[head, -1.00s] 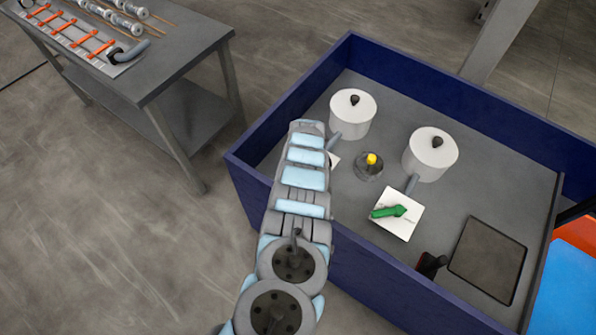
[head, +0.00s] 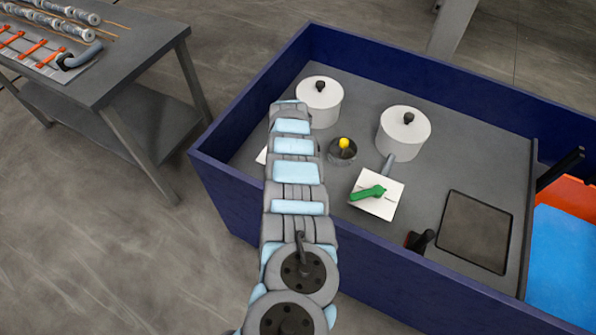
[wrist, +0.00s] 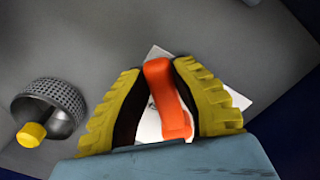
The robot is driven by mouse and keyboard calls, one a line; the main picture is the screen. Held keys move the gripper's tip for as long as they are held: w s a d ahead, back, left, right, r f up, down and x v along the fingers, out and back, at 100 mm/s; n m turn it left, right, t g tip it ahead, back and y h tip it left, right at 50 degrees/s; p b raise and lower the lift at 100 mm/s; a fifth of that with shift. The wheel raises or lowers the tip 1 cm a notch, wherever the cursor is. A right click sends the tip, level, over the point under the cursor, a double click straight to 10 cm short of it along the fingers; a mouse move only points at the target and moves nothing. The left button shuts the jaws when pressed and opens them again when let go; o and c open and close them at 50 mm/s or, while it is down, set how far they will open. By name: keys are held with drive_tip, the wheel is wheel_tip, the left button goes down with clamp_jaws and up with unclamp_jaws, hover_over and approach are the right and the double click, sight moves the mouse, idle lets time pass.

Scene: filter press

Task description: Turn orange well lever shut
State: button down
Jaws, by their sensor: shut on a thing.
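The orange lever (wrist: 168,98) stands between the two yellow ribbed fingers of my gripper (wrist: 158,72) in the wrist view. My gripper is shut on it. The lever lies over a white plate (wrist: 238,98), which shows on both sides of the fingers. In the head view my arm hides the lever and the gripper. Only a small corner of the white plate (head: 262,156) shows left of the arm.
A green lever (head: 368,192) sits on another white plate to the right. Two white lidded pots (head: 319,104) (head: 403,136) stand behind. A yellow-topped round fitting (head: 343,149) is close to my arm, also in the wrist view (wrist: 48,110). A blue wall (head: 400,68) surrounds the deck.

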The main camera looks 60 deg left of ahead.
idle(0.4)
drive_tip(key=c, duration=0.8)
unclamp_jaws()
drive_tip(key=shift+w, duration=0.1)
drive_tip(key=shift+c, duration=0.2)
wheel_tip(320, 180, up, 12)
